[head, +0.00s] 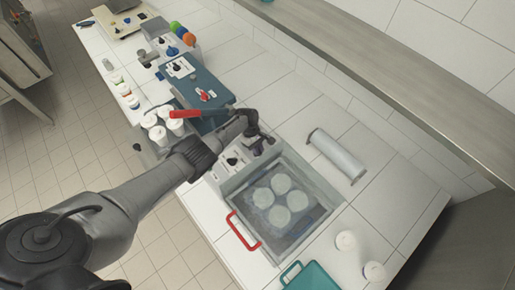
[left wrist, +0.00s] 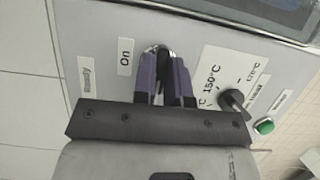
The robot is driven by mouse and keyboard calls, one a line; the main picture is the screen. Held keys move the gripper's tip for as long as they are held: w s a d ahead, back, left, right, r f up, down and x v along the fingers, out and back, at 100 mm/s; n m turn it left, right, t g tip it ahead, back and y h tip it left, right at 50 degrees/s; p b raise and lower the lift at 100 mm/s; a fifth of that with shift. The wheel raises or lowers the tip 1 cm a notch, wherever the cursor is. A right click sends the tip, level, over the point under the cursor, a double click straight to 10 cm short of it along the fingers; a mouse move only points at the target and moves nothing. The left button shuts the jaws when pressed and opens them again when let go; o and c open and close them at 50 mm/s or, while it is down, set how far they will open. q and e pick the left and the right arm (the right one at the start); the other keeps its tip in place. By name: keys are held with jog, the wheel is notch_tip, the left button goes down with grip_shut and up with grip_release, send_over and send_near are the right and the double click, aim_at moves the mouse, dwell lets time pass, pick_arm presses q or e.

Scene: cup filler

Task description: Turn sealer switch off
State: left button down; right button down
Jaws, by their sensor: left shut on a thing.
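The sealer's grey control panel (left wrist: 235,50) fills much of the left wrist view, with an "On" label beside the switch (left wrist: 155,49). My left gripper (left wrist: 165,68) is shut on the switch. Its fingers hide most of the switch, so I cannot tell which way it is set. The tray holds several round pale cups. My right gripper is not in view.
Right of the switch are a black temperature knob (left wrist: 234,101) and a green light (left wrist: 264,127). In the head view a red handle (head: 243,232) is on the tray's front, a clear film roll (head: 337,155) lies at right, and a teal tray (head: 310,277) is at the front.

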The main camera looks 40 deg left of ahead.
pick_arm(q)
jog(key=c, duration=1.2)
grip_release()
jog(key=shift+o, duration=0.2)
jog(key=shift+r, duration=0.1)
jog(key=p+v, duration=0.3)
jog(key=v, duration=1)
jog(key=shift+a+r+p, duration=0.25)
jog(key=shift+r+p, duration=0.1)
